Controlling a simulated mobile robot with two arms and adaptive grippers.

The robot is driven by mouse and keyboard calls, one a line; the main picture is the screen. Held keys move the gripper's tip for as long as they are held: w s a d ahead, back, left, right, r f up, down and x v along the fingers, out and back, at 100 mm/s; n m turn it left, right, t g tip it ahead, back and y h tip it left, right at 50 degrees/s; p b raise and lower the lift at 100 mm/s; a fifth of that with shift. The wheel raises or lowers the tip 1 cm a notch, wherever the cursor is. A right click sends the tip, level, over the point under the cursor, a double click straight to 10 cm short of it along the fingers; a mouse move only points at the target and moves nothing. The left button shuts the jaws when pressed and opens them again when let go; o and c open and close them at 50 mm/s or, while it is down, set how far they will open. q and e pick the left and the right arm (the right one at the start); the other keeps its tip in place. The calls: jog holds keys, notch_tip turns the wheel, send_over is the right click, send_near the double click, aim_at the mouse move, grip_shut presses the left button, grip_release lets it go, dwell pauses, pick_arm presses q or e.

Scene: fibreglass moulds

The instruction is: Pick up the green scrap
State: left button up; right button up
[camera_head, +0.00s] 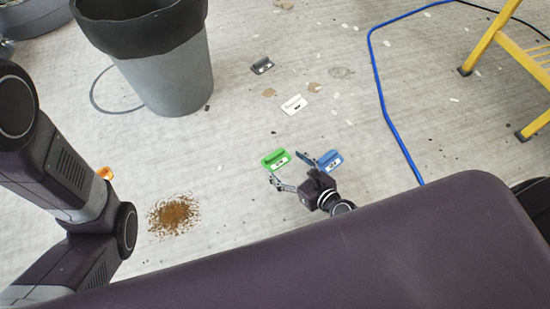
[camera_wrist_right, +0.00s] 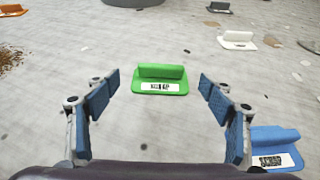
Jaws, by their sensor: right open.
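The green scrap (camera_head: 275,159) lies flat on the floor, with a raised ridge and a white label. In the right wrist view the green scrap (camera_wrist_right: 160,79) sits ahead of the fingers, centred between them. My right gripper (camera_head: 289,170) is open and empty, just short of the green scrap and apart from it. Its two blue-padded fingers (camera_wrist_right: 158,100) show wide apart in the right wrist view. My left arm comes in from the left in the head view, but its gripper is not visible.
A blue scrap (camera_head: 330,160) lies right beside my right gripper. A white scrap (camera_head: 294,104) and a dark grey scrap (camera_head: 262,65) lie farther back. A grey bin (camera_head: 168,80), a blue hose (camera_head: 383,100), a yellow ladder (camera_head: 520,55) and a brown spill (camera_head: 174,215) stand or lie around.

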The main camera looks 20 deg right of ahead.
aim_at(276, 156)
jog(key=b+x, duration=0.1)
jog(key=x, duration=0.3)
jog(key=shift+w+f, duration=0.2)
jog(key=shift+w, duration=0.1)
jog(key=c, duration=1)
